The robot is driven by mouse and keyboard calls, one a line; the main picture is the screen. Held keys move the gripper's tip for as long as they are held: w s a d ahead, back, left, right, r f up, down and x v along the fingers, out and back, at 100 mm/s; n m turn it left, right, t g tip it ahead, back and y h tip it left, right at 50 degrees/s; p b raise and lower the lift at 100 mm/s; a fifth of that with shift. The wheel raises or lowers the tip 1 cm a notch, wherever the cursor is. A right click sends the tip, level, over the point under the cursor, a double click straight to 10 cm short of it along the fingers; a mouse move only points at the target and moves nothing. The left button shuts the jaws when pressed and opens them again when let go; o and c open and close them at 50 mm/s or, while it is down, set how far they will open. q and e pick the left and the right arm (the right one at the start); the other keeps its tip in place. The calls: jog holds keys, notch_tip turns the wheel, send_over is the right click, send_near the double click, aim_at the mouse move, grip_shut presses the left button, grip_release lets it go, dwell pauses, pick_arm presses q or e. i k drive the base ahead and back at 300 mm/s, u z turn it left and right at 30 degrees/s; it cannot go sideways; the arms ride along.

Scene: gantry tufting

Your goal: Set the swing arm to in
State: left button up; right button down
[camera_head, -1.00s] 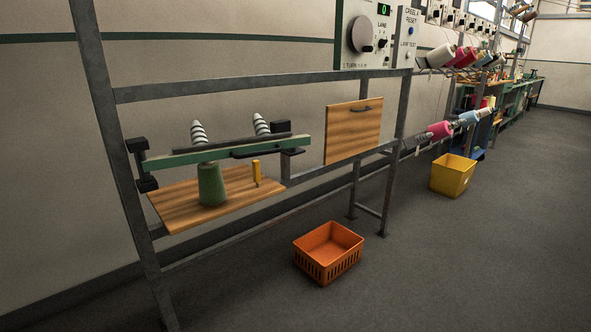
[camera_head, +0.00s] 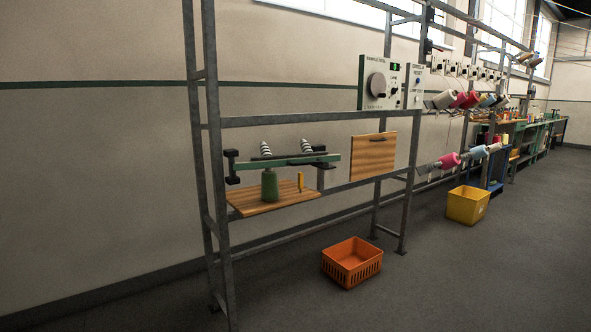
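The swing arm (camera_head: 325,158) looks to be the long green bar mounted across the grey frame, above a wooden shelf (camera_head: 290,199). A dark strip and two black-and-white striped cones (camera_head: 266,149) show along it. A black bracket (camera_head: 231,166) is at its left end and a dark block is near its right. I cannot tell for sure whether the arm is in or out. Neither of my grippers is in view.
A wooden panel with a dark handle (camera_head: 372,157) hangs right of the bar, below a control panel (camera_head: 380,84). An orange crate (camera_head: 351,262) and a yellow bin (camera_head: 467,205) stand on the floor. Open floor lies in front and to the right.

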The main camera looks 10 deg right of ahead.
aim_at(267, 161)
jog(key=z, duration=0.5)
jog(key=i, duration=0.3)
jog(key=z, duration=0.8)
jog(key=i, duration=1.35)
jog(key=u, duration=0.6)
